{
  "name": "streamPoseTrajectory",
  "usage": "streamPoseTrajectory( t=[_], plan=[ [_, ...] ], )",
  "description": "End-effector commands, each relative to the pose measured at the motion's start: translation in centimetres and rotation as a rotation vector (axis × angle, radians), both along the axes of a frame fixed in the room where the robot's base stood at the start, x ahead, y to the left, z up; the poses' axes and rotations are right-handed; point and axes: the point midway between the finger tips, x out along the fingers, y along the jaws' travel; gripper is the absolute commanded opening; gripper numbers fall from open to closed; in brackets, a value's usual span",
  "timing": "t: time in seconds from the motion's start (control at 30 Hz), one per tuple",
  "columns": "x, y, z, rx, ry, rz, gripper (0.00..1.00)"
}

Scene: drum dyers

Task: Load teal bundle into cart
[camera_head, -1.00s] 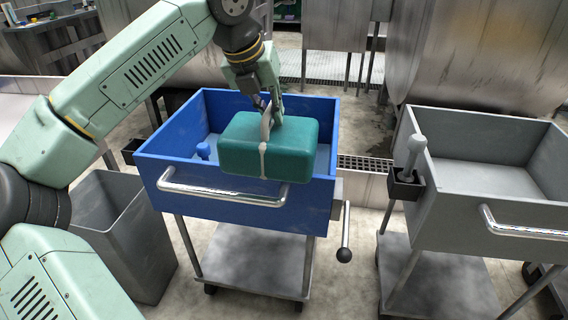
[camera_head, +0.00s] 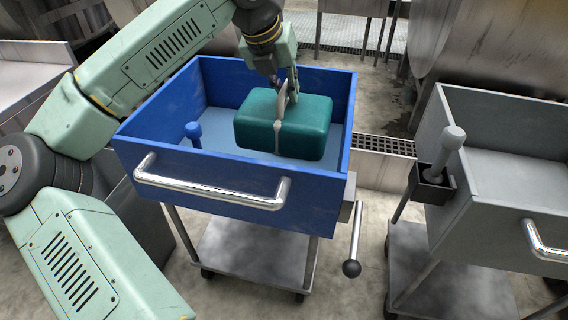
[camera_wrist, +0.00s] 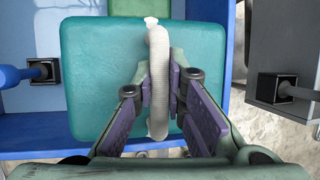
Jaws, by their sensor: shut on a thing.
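The teal bundle (camera_head: 305,127) is a rounded block with a pale strap (camera_head: 278,135) around it. It is inside the walls of the blue cart (camera_head: 205,185), toward the right side; whether it touches the cart floor I cannot tell. My gripper (camera_head: 286,95) is above the bundle, shut on the strap. In the wrist view the purple-padded fingers of my gripper (camera_wrist: 161,92) close on the pale strap (camera_wrist: 158,75), with the teal bundle (camera_wrist: 95,75) beneath. The bundle hides part of the cart's floor.
A blue peg (camera_head: 193,133) stands inside the cart at left. A grey cart (camera_head: 490,225) with a peg in a black holder (camera_head: 432,186) stands to the right. A lever with a black knob (camera_head: 351,268) hangs at the blue cart's right side. Metal vats stand behind.

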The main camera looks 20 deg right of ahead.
Motion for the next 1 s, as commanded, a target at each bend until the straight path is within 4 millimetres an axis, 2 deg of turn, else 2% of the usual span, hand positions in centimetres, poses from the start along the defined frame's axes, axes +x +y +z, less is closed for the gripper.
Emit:
streamPoseTrajectory(
  t=[0.03,0.1,0.2,0.6,0.87,1.0],
  plan=[
    [0.0,-0.1,-2.0,-0.003,0.0,-0.002,0.0],
    [0.0,-0.1,-3.9,-0.003,0.0,-0.003,0.0],
    [0.0,-0.1,-5.8,-0.003,0.0,-0.002,0.0],
    [-0.1,-0.1,-11.9,-0.004,0.0,-0.001,0.0],
    [0.0,-0.1,-13.9,-0.003,-0.002,0.0,0.0],
    [0.0,0.0,-15.8,-0.003,0.0,0.001,0.0]
  ],
)
